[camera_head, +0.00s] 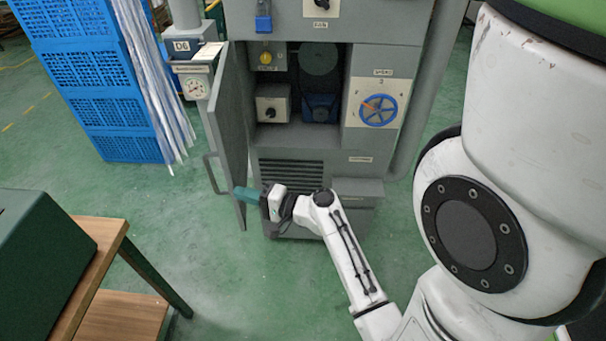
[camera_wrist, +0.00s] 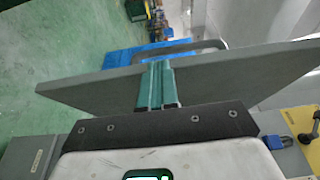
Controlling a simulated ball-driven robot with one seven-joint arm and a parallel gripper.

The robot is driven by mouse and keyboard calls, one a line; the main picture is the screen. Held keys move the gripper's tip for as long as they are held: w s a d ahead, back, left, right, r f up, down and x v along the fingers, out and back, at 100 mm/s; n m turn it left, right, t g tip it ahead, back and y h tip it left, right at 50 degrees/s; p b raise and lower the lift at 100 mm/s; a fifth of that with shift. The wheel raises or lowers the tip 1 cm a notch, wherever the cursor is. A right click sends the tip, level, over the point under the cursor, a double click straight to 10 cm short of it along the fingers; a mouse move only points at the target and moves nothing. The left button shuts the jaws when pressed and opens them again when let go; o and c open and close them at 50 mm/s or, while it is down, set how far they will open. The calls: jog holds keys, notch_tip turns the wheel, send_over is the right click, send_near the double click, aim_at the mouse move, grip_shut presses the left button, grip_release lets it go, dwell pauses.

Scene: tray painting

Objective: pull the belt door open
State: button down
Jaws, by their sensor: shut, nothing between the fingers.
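The belt door (camera_head: 232,118) is a grey panel on the left side of the grey machine. It stands swung open, showing the compartment behind it. Its bar handle (camera_head: 213,174) is on the door's outer face, and the handle also shows beyond the panel in the wrist view (camera_wrist: 195,47). My gripper (camera_head: 243,194) has teal fingers and is at the door's inner side, near its lower free edge. In the wrist view the shut, empty fingers (camera_wrist: 157,84) point at the grey door panel (camera_wrist: 235,80). I cannot tell whether they touch it.
Blue crates (camera_head: 95,85) stand at the back left. A wooden bench (camera_head: 112,232) with a green box is at front left. Green floor lies clear between.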

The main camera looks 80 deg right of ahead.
jog(key=w+a, duration=0.2)
jog(key=w, duration=1.3)
jog(key=shift+w, duration=0.3)
jog(key=shift+s+a, duration=0.1)
